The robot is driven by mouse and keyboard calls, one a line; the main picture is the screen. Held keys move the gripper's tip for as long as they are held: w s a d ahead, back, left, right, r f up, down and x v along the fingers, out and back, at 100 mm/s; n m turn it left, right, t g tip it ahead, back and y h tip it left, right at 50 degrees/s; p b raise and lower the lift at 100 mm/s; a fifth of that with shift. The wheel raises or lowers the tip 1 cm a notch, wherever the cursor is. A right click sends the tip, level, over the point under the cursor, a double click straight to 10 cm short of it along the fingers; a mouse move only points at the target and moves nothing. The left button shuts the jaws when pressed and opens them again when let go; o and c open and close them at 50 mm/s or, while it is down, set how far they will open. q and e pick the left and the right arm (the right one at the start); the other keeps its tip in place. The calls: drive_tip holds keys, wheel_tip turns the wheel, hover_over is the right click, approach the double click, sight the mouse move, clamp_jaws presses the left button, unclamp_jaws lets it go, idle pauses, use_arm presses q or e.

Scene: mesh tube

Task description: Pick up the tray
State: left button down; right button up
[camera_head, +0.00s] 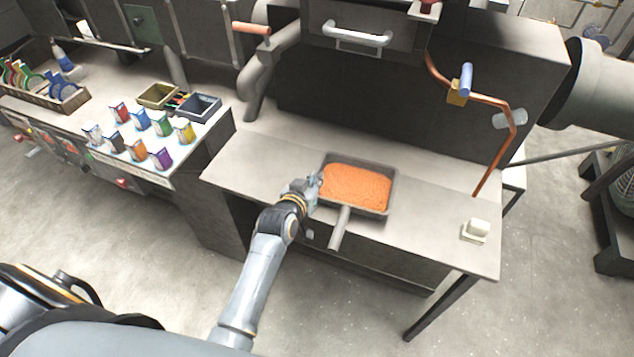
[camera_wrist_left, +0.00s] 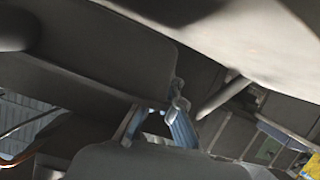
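The tray (camera_head: 392,192) is a dark grey rectangular pan filled with orange granules, lying on the grey workbench in the head view. A grey bar like a handle (camera_head: 340,228) sticks out from its front side toward the bench edge. My left gripper (camera_head: 314,188) is at the tray's left side, close to its rim. In the left wrist view its blue-grey fingers (camera_wrist_left: 158,118) show beside a large dark grey surface. I cannot tell whether they touch or clasp the rim. My right gripper is not in view.
A copper pipe (camera_head: 510,130) and a small white block (camera_head: 475,230) are at the bench's right. A dark furnace-like housing (camera_head: 390,100) stands behind the tray. Several coloured packets (camera_head: 140,130) stand on the left counter. The bench right of the tray is mostly clear.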

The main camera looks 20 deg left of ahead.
use_arm(q)
drive_tip(key=s+r, duration=0.4)
drive_tip(key=r, duration=0.1)
drive_tip(key=b+v, duration=0.2)
drive_tip(key=v, duration=0.7)
drive_tip(key=shift+s+r, duration=0.3)
